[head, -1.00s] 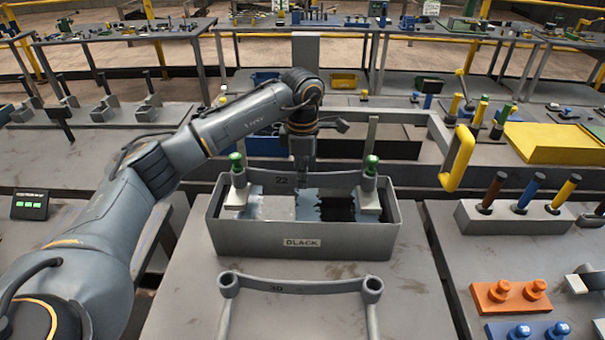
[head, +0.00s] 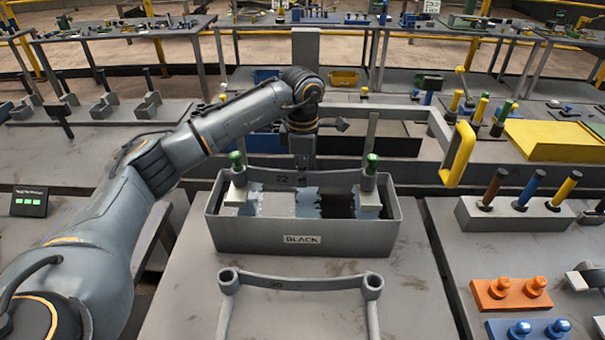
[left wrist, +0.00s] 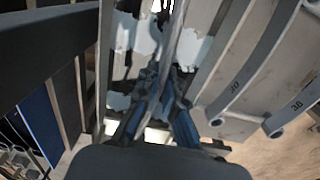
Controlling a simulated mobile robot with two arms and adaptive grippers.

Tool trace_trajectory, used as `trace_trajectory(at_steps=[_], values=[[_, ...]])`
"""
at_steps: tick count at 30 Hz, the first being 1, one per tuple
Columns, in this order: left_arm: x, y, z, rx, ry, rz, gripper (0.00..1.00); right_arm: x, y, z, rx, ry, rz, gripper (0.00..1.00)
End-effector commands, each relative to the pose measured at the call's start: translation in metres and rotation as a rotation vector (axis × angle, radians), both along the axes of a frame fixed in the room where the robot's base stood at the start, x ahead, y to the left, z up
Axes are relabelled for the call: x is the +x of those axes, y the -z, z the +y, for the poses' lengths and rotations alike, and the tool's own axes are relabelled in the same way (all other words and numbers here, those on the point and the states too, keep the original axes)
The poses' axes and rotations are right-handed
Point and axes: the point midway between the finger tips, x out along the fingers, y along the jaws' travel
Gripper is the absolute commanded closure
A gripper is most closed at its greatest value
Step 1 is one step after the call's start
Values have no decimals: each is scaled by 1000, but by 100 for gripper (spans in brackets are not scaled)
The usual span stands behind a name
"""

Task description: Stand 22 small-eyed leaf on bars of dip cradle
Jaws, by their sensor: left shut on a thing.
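The leaf marked 22 (head: 275,178) is a grey curved bar held level across the upper part of a grey tank (head: 230,238) labelled BLACK. Green-topped pieces (head: 236,160) (head: 371,163) show at both its ends, with pale blocks (head: 370,198) below them, inside the tank's outline. My left gripper (head: 302,166) comes down from behind and is shut on the middle of leaf 22. The left wrist view shows the gripper (left wrist: 160,98) around a thin edge-on strip. Whether the leaf rests on any bars cannot be told. My right gripper is out of view.
A yellow handle (head: 459,154) on a grey frame stands to the right. Coloured pegs (head: 531,190) and an orange block (head: 512,294) are further right.

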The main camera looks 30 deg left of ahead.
Motion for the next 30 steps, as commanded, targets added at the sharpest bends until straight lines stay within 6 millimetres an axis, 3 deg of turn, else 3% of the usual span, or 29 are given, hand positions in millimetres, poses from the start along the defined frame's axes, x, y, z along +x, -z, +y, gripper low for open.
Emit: trace_trajectory(at_steps=[7,8,11,18,21,30], values=[[1,2,0,-2,0,-6,100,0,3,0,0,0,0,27],[1,1,0,-2,-1,-7,87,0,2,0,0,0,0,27],[1,1,0,-2,-1,-5,67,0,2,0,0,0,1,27],[-1,6,0,1,0,5,65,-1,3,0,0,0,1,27],[-1,6,0,1,0,4,44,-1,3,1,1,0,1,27],[0,4,0,0,0,1,44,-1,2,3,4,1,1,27]])
